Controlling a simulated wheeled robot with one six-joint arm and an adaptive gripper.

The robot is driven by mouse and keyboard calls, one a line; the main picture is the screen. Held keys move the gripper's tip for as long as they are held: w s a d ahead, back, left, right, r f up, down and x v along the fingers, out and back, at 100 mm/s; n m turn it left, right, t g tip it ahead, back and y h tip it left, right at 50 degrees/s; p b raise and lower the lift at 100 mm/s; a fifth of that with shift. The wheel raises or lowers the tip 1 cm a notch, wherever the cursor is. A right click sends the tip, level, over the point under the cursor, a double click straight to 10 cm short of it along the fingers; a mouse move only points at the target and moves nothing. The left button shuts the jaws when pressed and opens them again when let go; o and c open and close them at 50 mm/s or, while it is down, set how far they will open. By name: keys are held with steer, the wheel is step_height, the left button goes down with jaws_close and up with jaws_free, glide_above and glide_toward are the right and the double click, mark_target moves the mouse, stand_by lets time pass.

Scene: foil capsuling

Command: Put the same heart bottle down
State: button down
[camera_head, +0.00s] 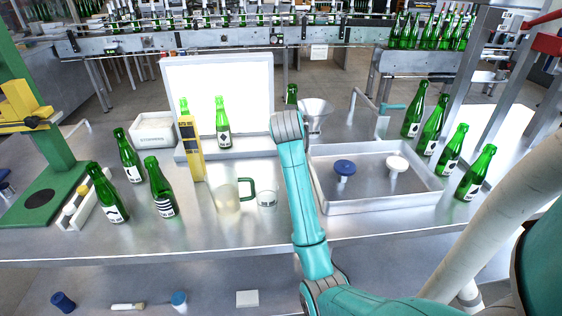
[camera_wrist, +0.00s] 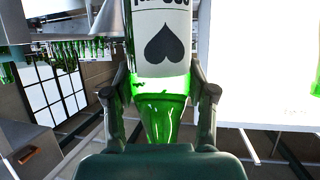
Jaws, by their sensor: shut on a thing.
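The heart bottle (camera_wrist: 163,45) is green glass with a white label that carries a dark heart shape. In the wrist view my gripper (camera_wrist: 160,92) is shut on it, with one finger on each side below the label in the picture. The bottle's neck points down in that picture, and the background also looks turned over. Whether the bottle's base touches anything cannot be seen.
A lit white panel (camera_head: 240,85) with another bottle (camera_head: 222,122) stands left of my arm. A funnel (camera_head: 316,110) and a tray (camera_head: 375,203) are to the right. Bottles stand at both bench ends. A jug (camera_head: 226,198) is in front.

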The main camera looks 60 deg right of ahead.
step_height(320, 180, down, 4)
steer(key=shift+a+f, duration=0.1)
steer(key=shift+f, duration=2.55)
steer(key=shift+f, duration=0.1)
steer(key=shift+c, duration=1.8)
jaws_free()
steer(key=shift+s+a+r, duration=0.1)
steer(key=shift+a+r, duration=0.05)
steer(key=shift+r, duration=0.05)
steer(key=v, duration=1.1)
steer(key=shift+s+a, duration=0.2)
